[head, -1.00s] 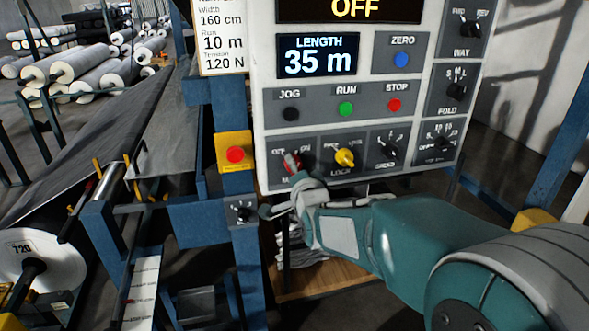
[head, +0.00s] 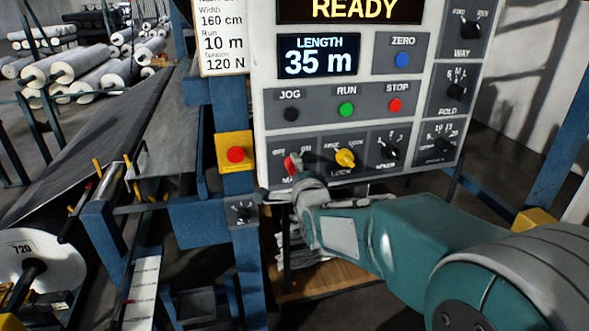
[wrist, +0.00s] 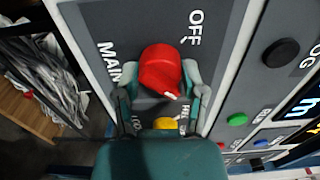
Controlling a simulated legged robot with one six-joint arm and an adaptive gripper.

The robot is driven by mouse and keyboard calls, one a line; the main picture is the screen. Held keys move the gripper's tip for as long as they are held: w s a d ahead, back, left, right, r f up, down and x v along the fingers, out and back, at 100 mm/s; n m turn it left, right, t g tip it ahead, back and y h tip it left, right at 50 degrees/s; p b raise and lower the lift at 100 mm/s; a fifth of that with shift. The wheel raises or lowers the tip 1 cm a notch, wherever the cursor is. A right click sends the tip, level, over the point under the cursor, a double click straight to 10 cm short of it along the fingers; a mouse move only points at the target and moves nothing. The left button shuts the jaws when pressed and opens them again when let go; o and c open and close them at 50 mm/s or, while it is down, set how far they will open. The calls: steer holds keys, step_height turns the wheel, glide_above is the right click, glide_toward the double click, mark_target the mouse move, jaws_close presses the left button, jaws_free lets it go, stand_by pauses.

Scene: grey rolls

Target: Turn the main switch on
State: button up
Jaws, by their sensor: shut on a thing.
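The main switch is a red knob (head: 292,163) at the lower left of the control panel (head: 262,120), with OFF and ON marked above it. In the wrist view the red knob (wrist: 161,70) sits between my fingers, beside the words MAIN and OFF. My gripper (head: 297,180) is shut on the knob from below, and it also shows in the wrist view (wrist: 162,84). The ON label is mostly hidden by my gripper in the wrist view. The display (head: 362,9) at the panel's top reads READY, and the length display (head: 318,56) reads 35 m.
A yellow lock knob (head: 345,157) is close to the right of the red knob. A red button on a yellow box (head: 235,154) is to the left. JOG, RUN and STOP (head: 395,105) buttons are above. Grey rolls (head: 85,68) lie at the back left.

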steer(key=shift+d+f, duration=0.1)
steer(key=shift+f, duration=0.05)
steer(key=o, duration=1.2)
steer(key=shift+w, duration=0.1)
steer(key=shift+c, duration=0.2)
steer(key=v, duration=1.2)
steer(key=s+d+f+n+g+h, duration=0.2)
steer(key=s+d+n+g, duration=0.4)
steer(key=s, duration=0.5)
steer(key=s+d+f+n+g+h, duration=0.3)
steer(key=s+d+f+n+g, duration=0.1)
steer(key=s+d+n, duration=0.3)
steer(key=s+n+g, duration=0.1)
steer(key=s+n, duration=0.1)
steer(key=s, duration=0.2)
steer(key=shift+g, duration=0.4)
